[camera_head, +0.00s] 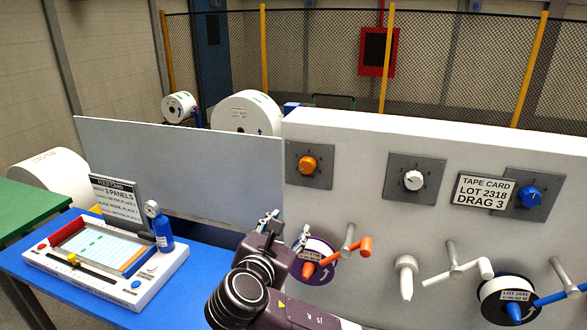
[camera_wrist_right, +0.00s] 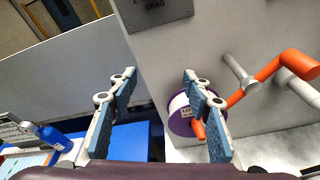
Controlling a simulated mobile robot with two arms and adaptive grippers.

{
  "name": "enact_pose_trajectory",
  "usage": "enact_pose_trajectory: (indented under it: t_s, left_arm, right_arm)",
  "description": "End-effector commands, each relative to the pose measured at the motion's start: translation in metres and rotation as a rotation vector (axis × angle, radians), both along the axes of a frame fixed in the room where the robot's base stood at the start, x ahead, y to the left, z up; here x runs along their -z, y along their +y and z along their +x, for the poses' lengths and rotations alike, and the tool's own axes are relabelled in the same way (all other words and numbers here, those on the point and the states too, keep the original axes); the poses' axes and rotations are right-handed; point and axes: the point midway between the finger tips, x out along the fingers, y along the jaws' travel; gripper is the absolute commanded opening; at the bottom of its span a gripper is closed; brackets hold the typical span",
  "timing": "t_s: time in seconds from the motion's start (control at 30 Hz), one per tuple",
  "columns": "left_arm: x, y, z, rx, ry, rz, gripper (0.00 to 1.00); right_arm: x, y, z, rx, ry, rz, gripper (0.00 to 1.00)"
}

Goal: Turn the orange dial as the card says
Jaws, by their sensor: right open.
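The orange dial (camera_head: 308,165) sits on a grey square plate at the left of the pale panel; its scale marks are too small to read. The tape card (camera_head: 485,190) reads "LOT 2318 DRAG 3" and hangs between the white and blue dials. My right gripper (camera_head: 287,226) is open and empty, below and slightly left of the orange dial, in front of the panel. In the right wrist view my right gripper (camera_wrist_right: 160,78) shows its two fingers spread; the lower edge of a plate marked "DRAG" (camera_wrist_right: 155,12) shows above, its dial out of frame. My left gripper is not in view.
A white dial (camera_head: 413,180) and a blue dial (camera_head: 529,196) are farther right. A purple-rimmed tape roll (camera_head: 328,262) and an orange crank (camera_head: 365,247) stick out beside my right gripper. A grey board (camera_head: 190,170) stands left, behind a blue table (camera_head: 75,290) with a tray and blue bottle.

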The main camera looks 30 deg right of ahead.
Motion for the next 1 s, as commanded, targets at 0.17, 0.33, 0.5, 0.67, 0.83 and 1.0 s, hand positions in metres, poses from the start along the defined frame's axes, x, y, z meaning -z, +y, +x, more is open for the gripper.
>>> enact_pose_trajectory:
  t_s: [0.17, 0.33, 0.5, 0.67, 0.83, 1.0]
  left_arm:
    - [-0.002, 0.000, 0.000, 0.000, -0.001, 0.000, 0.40]
    - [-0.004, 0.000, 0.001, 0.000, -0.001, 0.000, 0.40]
    - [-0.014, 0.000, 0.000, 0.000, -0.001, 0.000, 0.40]
    - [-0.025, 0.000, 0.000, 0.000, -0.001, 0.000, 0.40]
    - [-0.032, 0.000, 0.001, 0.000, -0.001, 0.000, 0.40]
    - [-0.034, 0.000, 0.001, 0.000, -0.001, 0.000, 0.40]
  right_arm:
    - [-0.076, -0.012, -0.001, 0.054, 0.030, -0.261, 0.45]
    - [-0.098, -0.018, -0.002, 0.083, 0.052, -0.342, 0.45]
    - [-0.101, -0.036, 0.009, 0.086, 0.056, -0.346, 0.45]
    - [-0.100, -0.057, 0.026, 0.085, 0.057, -0.345, 0.45]
    - [-0.099, -0.072, 0.039, 0.083, 0.056, -0.344, 0.45]
    - [-0.097, -0.078, 0.043, 0.081, 0.053, -0.341, 0.45]
